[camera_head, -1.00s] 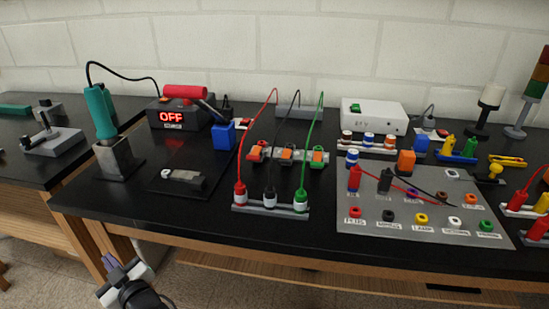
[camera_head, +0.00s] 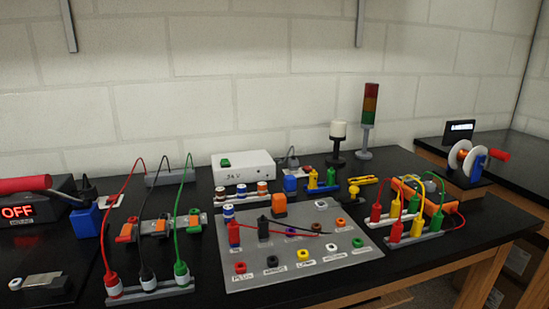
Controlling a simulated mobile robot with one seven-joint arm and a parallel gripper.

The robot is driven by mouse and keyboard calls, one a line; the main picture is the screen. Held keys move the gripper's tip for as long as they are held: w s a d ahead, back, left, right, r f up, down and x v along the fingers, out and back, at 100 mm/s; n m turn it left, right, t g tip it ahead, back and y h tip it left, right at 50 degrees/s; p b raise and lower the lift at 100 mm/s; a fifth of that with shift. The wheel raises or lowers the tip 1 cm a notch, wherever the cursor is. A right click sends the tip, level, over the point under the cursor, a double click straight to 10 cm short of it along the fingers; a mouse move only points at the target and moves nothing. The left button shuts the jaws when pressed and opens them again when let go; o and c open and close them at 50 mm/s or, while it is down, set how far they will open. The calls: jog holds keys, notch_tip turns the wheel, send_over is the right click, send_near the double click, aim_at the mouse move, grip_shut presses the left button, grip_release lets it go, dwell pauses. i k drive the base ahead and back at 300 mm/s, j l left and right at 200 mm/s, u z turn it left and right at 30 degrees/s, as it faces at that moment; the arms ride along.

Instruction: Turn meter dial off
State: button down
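No dial can be clearly made out in this view. A small dark box with a lit screen (camera_head: 459,130) stands on the far right bench and may be the meter; any dial on it is too small to see. My gripper is out of view.
A grey panel (camera_head: 245,281) with colored sockets and plugs lies on the main black bench. Red, black and green leads (camera_head: 183,235) rise on its left. An OFF display (camera_head: 18,212) is at left.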

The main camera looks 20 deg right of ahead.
aim_at(430, 186)
jog(key=z, duration=1.3)
jog(key=k+j+z, duration=0.15)
jog(key=j, duration=0.2)
